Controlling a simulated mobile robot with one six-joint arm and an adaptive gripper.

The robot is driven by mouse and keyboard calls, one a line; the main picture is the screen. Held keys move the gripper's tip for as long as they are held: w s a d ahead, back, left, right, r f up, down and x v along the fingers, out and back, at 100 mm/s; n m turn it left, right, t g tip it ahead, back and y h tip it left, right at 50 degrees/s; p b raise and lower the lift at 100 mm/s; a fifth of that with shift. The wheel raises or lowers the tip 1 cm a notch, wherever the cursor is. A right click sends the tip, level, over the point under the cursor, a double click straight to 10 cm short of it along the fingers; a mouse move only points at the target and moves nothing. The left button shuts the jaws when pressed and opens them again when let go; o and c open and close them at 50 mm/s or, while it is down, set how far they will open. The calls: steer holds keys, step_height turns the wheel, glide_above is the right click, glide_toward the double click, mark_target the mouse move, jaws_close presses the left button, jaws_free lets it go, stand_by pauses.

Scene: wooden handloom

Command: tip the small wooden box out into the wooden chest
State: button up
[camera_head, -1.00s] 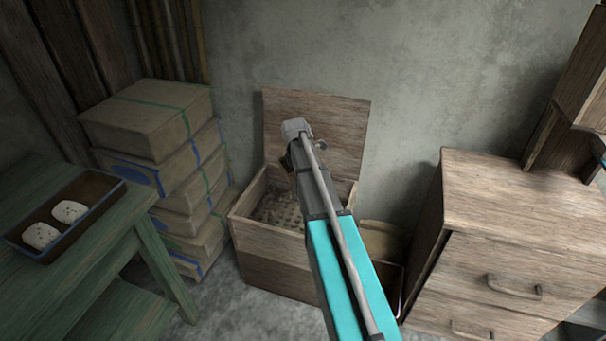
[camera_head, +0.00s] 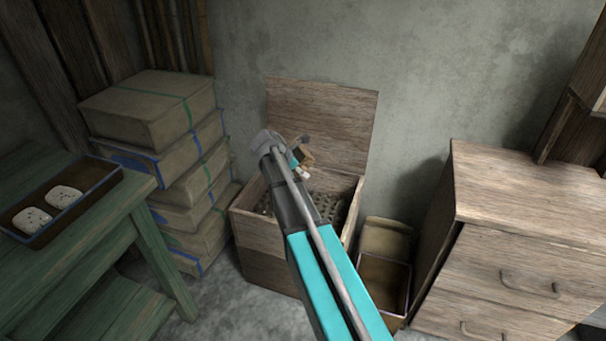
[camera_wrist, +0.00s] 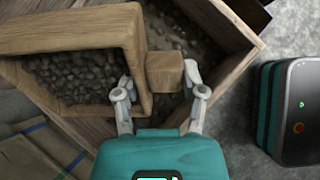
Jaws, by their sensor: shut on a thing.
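The open wooden chest (camera_head: 262,233) stands on the floor against the wall, its lid raised, with dark lumpy contents inside. In the wrist view its rim (camera_wrist: 238,62) runs behind the small wooden box (camera_wrist: 136,50). The box holds many dark pebble-like pieces and lies over the chest. My gripper (camera_wrist: 160,84) is shut on the block-like handle on the box's side. In the head view my gripper (camera_head: 300,165) is above the chest opening, with a bit of brown wood showing at it; my arm hides most of the box. I cannot tell how far the box tilts.
A green table (camera_head: 75,235) with a tray (camera_head: 100,187) of two pale pieces stands at left. Stacked wrapped boxes (camera_head: 160,120) stand left of the chest. An open box (camera_head: 385,280) and a drawer cabinet (camera_head: 520,240) are at right. Bare floor is narrow.

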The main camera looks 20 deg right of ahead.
steer(key=shift+a+f+h+b, duration=0.2)
steer(key=shift+f+h+b, duration=0.3)
steer(key=shift+h+b, duration=0.95)
steer(key=shift+a+f+h+b, duration=0.2)
steer(key=shift+f+h+b, duration=0.45)
steer(key=shift+b, duration=1.4)
steer(key=shift+h+b, duration=0.4)
steer(key=shift+b, duration=0.15)
step_height(320, 180, down, 2)
steer(key=h+b, duration=0.3)
steer(key=b, duration=0.2)
steer(key=h+b, duration=0.2)
steer(key=b, duration=0.4)
steer(key=shift+f+h+b, duration=0.2)
steer(key=shift+h+b, duration=0.1)
steer(key=shift+h, duration=0.1)
steer(key=shift+h+b, duration=0.4)
steer(key=shift+b, duration=0.3)
steer(key=shift+r+p, duration=0.2)
steer(key=shift+p, duration=0.15)
